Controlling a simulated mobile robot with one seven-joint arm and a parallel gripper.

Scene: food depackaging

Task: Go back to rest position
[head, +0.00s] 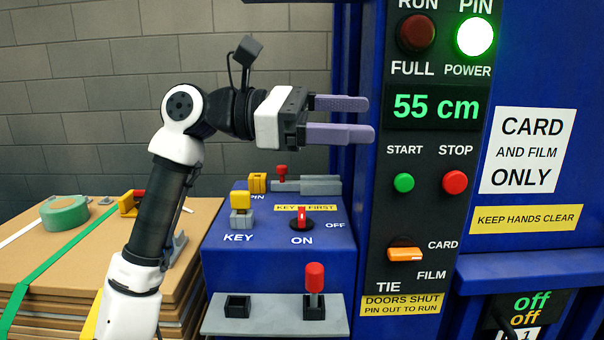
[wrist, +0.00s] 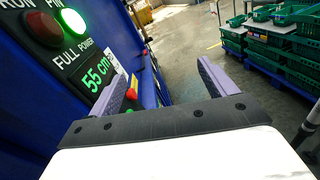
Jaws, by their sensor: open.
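My gripper (head: 340,118) is open and empty, its two purple fingers pointing right in the head view. It hangs above the blue control box (head: 279,260), just left of the black machine panel (head: 432,220). The wrist view shows both fingers of my gripper (wrist: 165,82) spread apart with nothing between them. The panel's display (head: 435,107) reads 55 cm, and the green power lamp (head: 475,37) is lit. The red lamp (head: 417,33) beside it looks dark.
The box carries a red key switch (head: 301,219) and a yellow-topped key (head: 241,204). A red-handled pin (head: 314,282) stands in the front shelf's right socket. Stacked cardboard (head: 90,262) with green tape (head: 65,214) lies left. Green crates (wrist: 285,40) stand across the open floor (wrist: 200,40).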

